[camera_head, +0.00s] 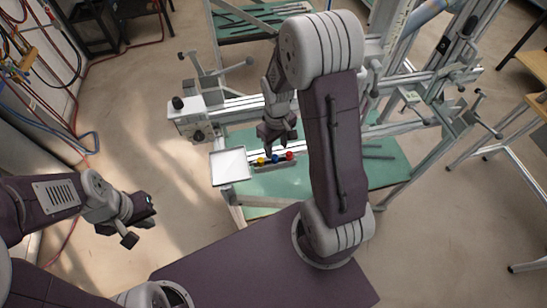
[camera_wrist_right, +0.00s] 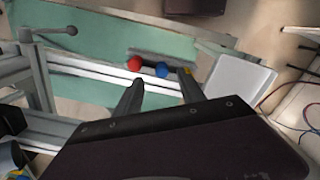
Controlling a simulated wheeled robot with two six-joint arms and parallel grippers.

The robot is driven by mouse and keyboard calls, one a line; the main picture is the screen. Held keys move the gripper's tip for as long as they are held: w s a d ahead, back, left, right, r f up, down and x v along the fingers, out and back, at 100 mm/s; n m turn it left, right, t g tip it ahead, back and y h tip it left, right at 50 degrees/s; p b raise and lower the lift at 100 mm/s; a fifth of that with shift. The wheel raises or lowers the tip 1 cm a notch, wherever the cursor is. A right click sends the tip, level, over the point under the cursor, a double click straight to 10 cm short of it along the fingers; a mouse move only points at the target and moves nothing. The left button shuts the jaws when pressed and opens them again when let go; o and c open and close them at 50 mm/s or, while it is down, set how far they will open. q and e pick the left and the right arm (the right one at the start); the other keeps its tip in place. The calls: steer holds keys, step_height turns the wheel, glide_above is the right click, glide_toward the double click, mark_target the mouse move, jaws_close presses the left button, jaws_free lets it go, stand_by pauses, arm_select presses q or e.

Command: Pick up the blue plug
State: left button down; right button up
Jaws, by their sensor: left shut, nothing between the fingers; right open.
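The blue plug (camera_head: 276,159) stands in a small row between a yellow plug (camera_head: 261,161) and a red plug (camera_head: 290,155) on the green-topped jig. In the right wrist view the blue plug (camera_wrist_right: 162,69) shows between the two fingers, beyond their tips. The red plug (camera_wrist_right: 135,63) is left of it, and the yellow one is mostly hidden by the right-hand finger. My right gripper (camera_head: 278,146) is open and empty, pointing down close above the row; contact is not visible. My left gripper (camera_head: 142,222) is shut and empty over the floor at the left.
A white tray (camera_head: 230,181) sits left of the plugs; it also shows in the wrist view (camera_wrist_right: 240,78). Metal frame rails and clamps (camera_head: 190,112) surround the green surface (camera_head: 383,172). Cables hang at the far left. The floor around my left gripper is clear.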

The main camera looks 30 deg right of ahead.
mark_target(275, 156)
steer(key=shift+w+a+f, duration=0.15)
steer(key=shift+f, duration=0.45)
step_height(275, 156, down, 5)
steer(key=shift+r+p, duration=0.15)
steer(key=shift+p, duration=0.2)
steer(key=shift+w+f, duration=0.1)
steer(key=shift+f, duration=0.15)
jaws_close()
